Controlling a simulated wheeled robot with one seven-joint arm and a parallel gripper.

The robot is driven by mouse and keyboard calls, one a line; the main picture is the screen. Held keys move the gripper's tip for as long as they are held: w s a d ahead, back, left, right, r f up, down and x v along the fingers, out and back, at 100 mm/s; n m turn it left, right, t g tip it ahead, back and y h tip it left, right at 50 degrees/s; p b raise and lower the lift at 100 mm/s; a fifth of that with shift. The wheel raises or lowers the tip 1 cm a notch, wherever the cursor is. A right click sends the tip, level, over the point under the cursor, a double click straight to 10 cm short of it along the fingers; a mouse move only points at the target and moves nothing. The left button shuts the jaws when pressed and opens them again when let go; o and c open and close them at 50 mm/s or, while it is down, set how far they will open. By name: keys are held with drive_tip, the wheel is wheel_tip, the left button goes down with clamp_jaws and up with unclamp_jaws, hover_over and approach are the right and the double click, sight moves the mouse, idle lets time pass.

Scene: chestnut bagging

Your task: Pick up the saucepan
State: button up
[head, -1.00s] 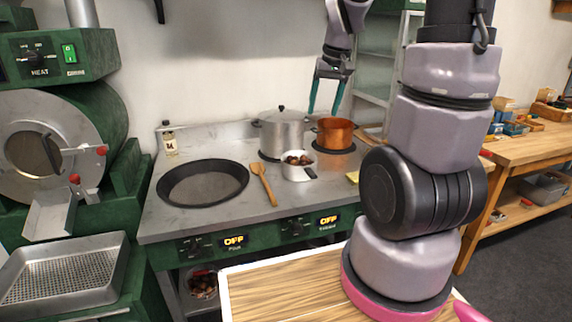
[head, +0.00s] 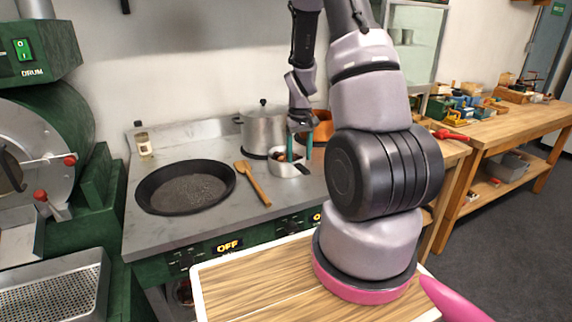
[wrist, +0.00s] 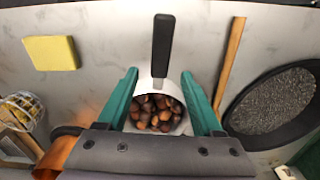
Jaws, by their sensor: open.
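The saucepan (head: 286,170) is a small pale pot with a black handle and brown chestnuts inside. It stands on the steel worktop in the head view. In the wrist view the saucepan (wrist: 157,86) lies between the teal fingers, its handle pointing to the top of the picture. My gripper (head: 299,158) is open and points down over the saucepan. In the wrist view my gripper (wrist: 159,73) has one finger on each side of the pot and its tips level with the handle's base. I cannot tell whether the fingers touch the pot.
A lidded steel pot (head: 262,132) and a copper pot (head: 323,126) stand close behind the saucepan. A wooden spoon (head: 253,183) and a wide black pan (head: 149,204) lie to the left. A yellow sponge (wrist: 50,52) lies on the worktop, with bare surface between it and the handle.

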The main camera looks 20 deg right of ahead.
sight(299, 164)
wheel_tip(299, 164, down, 5)
drive_tip(key=shift+w+f, duration=0.1)
clamp_jaws()
